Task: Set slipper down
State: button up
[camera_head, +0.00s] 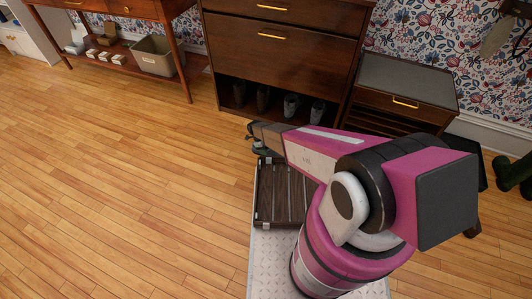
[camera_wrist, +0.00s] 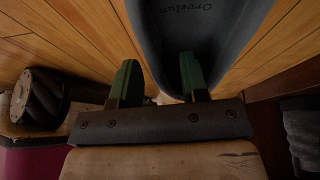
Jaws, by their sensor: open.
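A dark grey-blue slipper (camera_wrist: 200,28) with lettering inside shows at the top of the wrist view, over the wooden floor. It appears to rest on the boards, though contact underneath is hidden. My gripper (camera_wrist: 159,75) is open, with its two green-tipped fingers apart. The right finger overlaps the slipper's narrow near end, and the left finger is beside its left edge. In the head view my gripper is low in front of the dark cabinet, largely hidden by my arm. The slipper cannot be made out clearly there.
A dark wood cabinet (camera_head: 283,54) has several shoes (camera_head: 291,106) in its open bottom. A low grey-topped cabinet (camera_head: 408,80) stands to its right. A side table (camera_head: 120,8) with a beige bin (camera_head: 156,56) is at the upper left. Green boots (camera_head: 515,174) stand far right. The left floor (camera_head: 120,180) is clear.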

jog(key=v, duration=1)
jog(key=s+d+r+n+y, duration=0.1)
jog(key=s+d+r+n, duration=0.5)
jog(key=d+r, duration=0.3)
jog(key=s+d+r+n+t+y, duration=0.1)
jog(key=s+d+r+n, duration=0.6)
jog(key=r, duration=1.1)
jog(key=s+d+r+n+t+y, duration=0.1)
jog(key=s+d+r+n, duration=0.5)
jog(key=r, duration=0.8)
jog(key=d+n+y, duration=0.1)
jog(key=d+n, duration=0.1)
jog(key=d, duration=0.2)
jog(key=shift+s+d+r, duration=0.2)
jog(key=shift+s+d, duration=0.05)
jog(key=shift+d, duration=0.1)
